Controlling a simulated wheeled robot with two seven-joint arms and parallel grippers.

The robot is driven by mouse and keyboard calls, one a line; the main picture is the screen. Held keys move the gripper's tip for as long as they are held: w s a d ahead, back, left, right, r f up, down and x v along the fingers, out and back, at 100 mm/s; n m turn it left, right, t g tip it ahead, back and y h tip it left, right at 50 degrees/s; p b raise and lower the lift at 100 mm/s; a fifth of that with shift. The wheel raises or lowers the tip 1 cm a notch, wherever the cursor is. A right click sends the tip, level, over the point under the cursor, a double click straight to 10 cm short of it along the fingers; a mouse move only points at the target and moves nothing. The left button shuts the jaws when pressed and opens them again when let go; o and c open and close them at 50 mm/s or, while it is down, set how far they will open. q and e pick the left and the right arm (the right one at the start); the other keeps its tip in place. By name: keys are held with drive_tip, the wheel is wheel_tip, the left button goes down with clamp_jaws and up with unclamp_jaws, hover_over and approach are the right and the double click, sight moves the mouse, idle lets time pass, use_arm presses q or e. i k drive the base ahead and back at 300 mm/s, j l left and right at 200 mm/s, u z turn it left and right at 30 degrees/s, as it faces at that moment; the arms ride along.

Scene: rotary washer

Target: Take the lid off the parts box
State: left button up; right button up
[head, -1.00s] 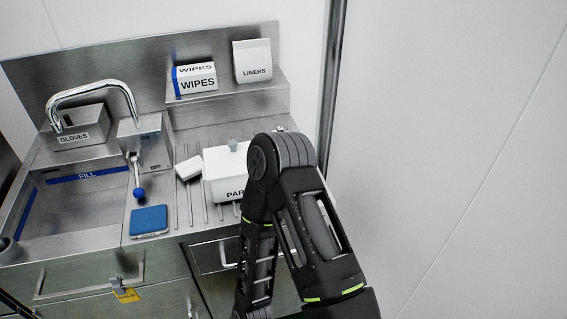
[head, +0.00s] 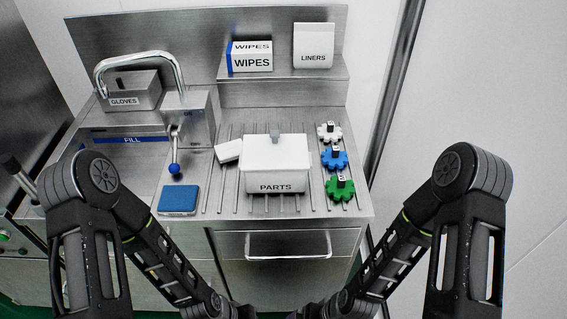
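The white parts box (head: 273,179), labelled PARTS, stands on the ribbed drainboard in the middle of the head view. Its white lid (head: 275,152) is on top, with a small grey knob (head: 275,135) at the back middle. Both my arms show at the bottom, bent with elbows out to left and right. Their forearms run down toward the bottom middle. I cannot make out either gripper's fingers, and neither arm touches the box.
White, blue (head: 334,157) and green (head: 340,187) gears stand right of the box. A small white block (head: 228,151) and a blue sponge (head: 179,200) lie left. The faucet (head: 140,64) and wipes box (head: 250,57) are behind. A drawer handle (head: 288,246) juts out in front.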

sight(275, 151)
drive_tip(key=j, duration=0.65)
drive_tip(key=i+j, duration=0.1)
drive_tip(key=j, duration=0.5)
drive_tip(key=z, duration=2.1)
